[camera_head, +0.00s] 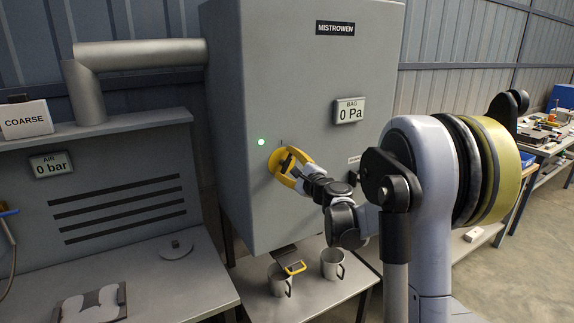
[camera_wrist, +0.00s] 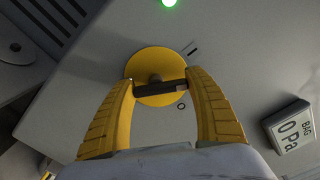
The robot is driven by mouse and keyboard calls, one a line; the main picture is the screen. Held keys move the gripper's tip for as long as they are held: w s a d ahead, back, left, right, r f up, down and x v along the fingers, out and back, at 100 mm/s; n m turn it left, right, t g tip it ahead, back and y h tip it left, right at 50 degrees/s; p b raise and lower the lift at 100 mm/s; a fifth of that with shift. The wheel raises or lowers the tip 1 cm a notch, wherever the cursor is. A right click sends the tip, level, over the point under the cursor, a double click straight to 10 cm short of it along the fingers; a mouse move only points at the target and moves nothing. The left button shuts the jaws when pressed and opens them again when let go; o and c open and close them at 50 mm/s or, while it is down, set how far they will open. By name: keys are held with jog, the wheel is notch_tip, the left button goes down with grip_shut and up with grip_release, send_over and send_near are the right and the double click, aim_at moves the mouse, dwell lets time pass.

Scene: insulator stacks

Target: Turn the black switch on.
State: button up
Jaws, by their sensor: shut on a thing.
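The black switch is a short dark bar (camera_wrist: 158,90) on a round yellow plate (camera_wrist: 152,66) on the front of the grey cabinet (camera_head: 290,60). Marks I and O are printed to the right of the plate in the wrist view. The bar's end with a pale mark points right, nearer the O than the I. My gripper (camera_wrist: 160,88) has its yellow fingers closed on the bar's two ends. In the head view my gripper (camera_head: 284,162) covers most of the switch and its plate.
A green lamp (camera_head: 261,142) glows beside the plate. A BAG display (camera_head: 349,110) reads 0 Pa and an AIR display (camera_head: 51,165) reads 0 bar.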

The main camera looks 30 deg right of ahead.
jog(key=n, duration=0.5)
jog(key=shift+a+f+n, duration=0.1)
jog(key=shift+a+n, duration=0.05)
jog(key=shift+n, duration=0.15)
dwell(0.4)
jog(key=o, duration=1.2)
jog(key=shift+c, duration=0.2)
jog(key=shift+s, duration=0.15)
jog(key=s, duration=1.1)
jog(key=shift+s+d, duration=0.2)
jog(key=shift+s, duration=0.2)
